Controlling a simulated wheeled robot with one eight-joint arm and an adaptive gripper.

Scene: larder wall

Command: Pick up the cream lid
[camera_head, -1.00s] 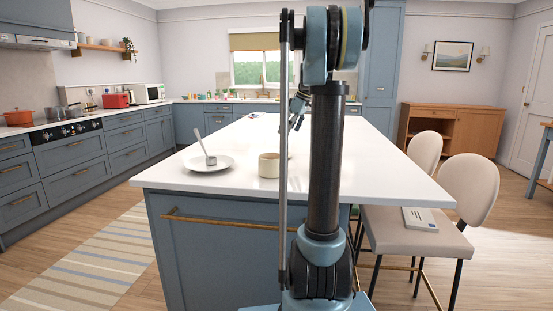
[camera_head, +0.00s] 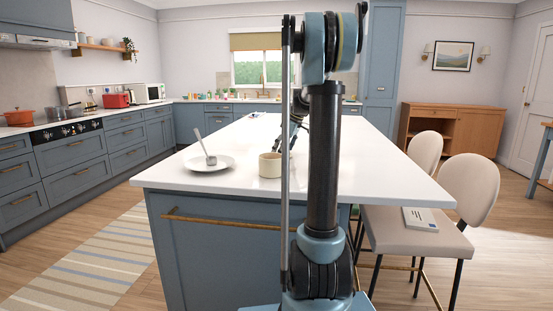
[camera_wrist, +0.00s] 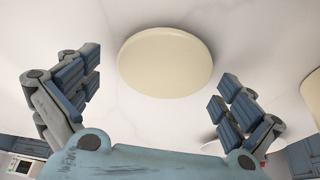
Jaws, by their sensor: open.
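The cream lid (camera_wrist: 165,62) is a smooth round disc lying on the white marbled worktop. In the wrist view it sits near the top centre, ahead of and between the fingers of my gripper (camera_wrist: 160,84). The fingers are spread wide and hold nothing. I cannot tell the exact height between them and the lid. In the head view my gripper (camera_head: 283,140) hangs low over the island, partly hidden by my own arm. The lid cannot be made out there.
On the island (camera_head: 230,185) a cream mug (camera_head: 269,166) stands near the front edge, left of my arm. A white plate (camera_head: 222,165) with a spoon-like utensil (camera_head: 207,150) is further left. Chairs (camera_head: 470,190) stand at the right. The worktop's far part looks mostly clear.

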